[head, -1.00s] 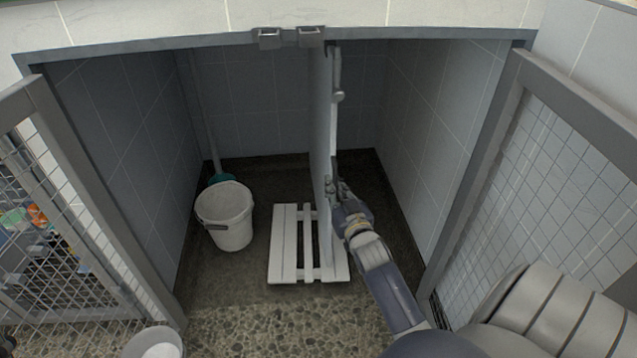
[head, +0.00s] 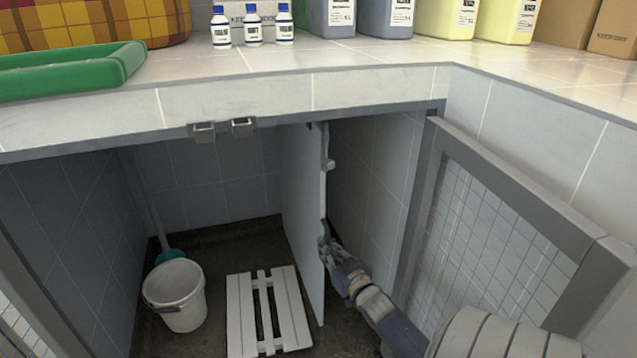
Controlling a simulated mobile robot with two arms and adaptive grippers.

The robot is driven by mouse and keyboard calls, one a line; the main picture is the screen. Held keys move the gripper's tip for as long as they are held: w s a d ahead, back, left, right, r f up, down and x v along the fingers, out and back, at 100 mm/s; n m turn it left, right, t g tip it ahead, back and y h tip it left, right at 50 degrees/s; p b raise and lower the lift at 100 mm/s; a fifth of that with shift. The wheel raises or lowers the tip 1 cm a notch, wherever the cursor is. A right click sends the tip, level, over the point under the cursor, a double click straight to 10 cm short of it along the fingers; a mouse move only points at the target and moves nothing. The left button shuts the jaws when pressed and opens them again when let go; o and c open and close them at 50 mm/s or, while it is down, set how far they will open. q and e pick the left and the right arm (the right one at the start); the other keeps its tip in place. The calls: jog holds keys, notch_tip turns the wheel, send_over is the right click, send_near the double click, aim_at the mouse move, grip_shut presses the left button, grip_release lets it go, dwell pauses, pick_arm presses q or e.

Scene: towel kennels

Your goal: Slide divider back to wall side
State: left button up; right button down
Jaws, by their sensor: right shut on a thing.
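The divider (head: 303,205) is a thin grey upright panel inside the kennel bay under the counter, seen nearly edge-on. It stands right of the white slatted board, close to the tiled right wall (head: 375,165), with a narrow gap behind it. My right gripper (head: 326,243) is shut on the divider at its right face, near the front edge; the fingertips are small and partly hidden. My left gripper is not in view.
A white bucket (head: 176,296) and a teal-headed broom (head: 170,255) stand at the left. The white slatted board (head: 268,312) lies on the floor beside the divider. An open mesh door (head: 490,235) is at the right. Bottles (head: 253,25) and a green tray (head: 70,70) stand on the counter.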

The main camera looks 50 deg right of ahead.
jog(key=shift+s+d+f, duration=0.1)
jog(key=shift+s, duration=0.05)
jog(key=c, duration=1.7)
grip_release()
jog(key=v, duration=1.2)
